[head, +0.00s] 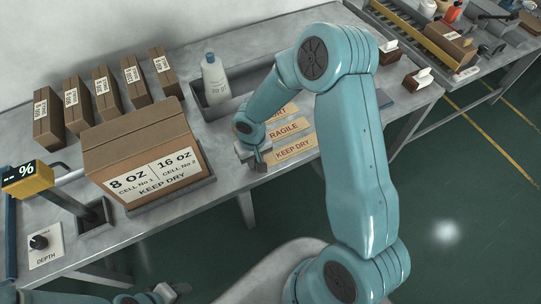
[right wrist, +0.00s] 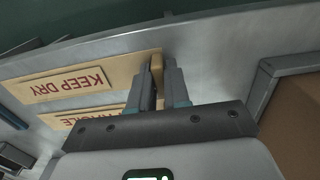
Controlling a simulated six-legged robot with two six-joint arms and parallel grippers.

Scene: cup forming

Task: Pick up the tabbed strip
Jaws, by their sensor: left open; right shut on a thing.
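The tan KEEP DRY strip (head: 296,149) with red letters lies at the front edge of the table, nearest of the strips there. In the right wrist view the KEEP DRY strip (right wrist: 60,85) runs to my right gripper (right wrist: 160,68), whose fingers are shut on its tabbed end. The strip looks level with the table; I cannot tell any gap under it. In the head view my right gripper (head: 259,160) is at the strip's left end, partly hidden by its arm. My left gripper (head: 168,292) is open at the bottom edge, away from the strips.
A FRAGILE strip (head: 284,129) and another, partly hidden strip lie behind. A large carton (head: 135,140) in a grey tray stands to the left. A white bottle (head: 215,80) in a bin and several small boxes (head: 104,95) stand at the back.

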